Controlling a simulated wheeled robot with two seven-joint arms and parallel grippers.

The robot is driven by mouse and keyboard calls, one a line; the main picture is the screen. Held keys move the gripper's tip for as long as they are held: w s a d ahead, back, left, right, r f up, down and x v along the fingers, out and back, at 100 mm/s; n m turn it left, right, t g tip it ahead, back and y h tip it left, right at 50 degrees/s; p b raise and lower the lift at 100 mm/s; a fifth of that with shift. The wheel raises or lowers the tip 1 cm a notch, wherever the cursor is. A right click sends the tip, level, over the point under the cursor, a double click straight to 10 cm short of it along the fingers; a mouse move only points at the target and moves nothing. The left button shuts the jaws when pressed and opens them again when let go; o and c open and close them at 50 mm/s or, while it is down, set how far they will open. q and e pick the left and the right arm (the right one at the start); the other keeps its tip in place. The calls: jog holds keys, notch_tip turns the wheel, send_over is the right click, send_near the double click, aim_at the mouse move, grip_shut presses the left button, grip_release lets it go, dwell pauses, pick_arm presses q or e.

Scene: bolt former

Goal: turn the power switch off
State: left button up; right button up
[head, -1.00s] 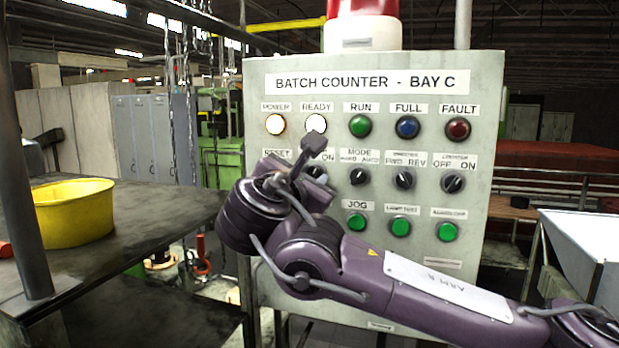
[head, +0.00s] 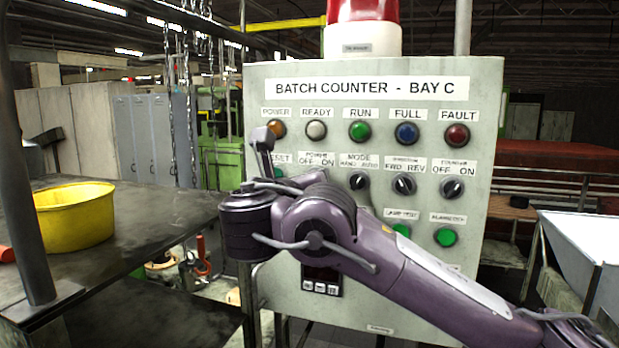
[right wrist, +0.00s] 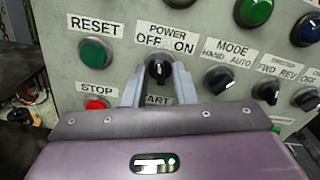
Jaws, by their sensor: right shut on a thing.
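The power switch (right wrist: 158,74) is a black rotary knob under the POWER OFF ON label (right wrist: 165,36) in the right wrist view. My right gripper (right wrist: 160,70) is shut on this knob, one finger on each side. The knob's white mark points roughly up; its exact angle is hard to tell between the fingers. In the head view my right arm hides the knob below its label (head: 317,159). The POWER lamp (head: 276,129) is dull amber and the READY lamp (head: 316,130) is dull grey-white. My left gripper is not in view.
The grey panel (head: 420,290) carries the RESET button (right wrist: 94,52) and red STOP button (right wrist: 97,103) left of the gripper. The MODE knob (right wrist: 217,80) is close on the right. A yellow tub (head: 75,215) stands on the dark table at left.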

jog(key=shift+n+p, duration=0.45)
jog(key=shift+n, duration=0.65)
jog(key=o, duration=1)
jog(key=b+v, duration=0.3)
jog(key=v, duration=0.5)
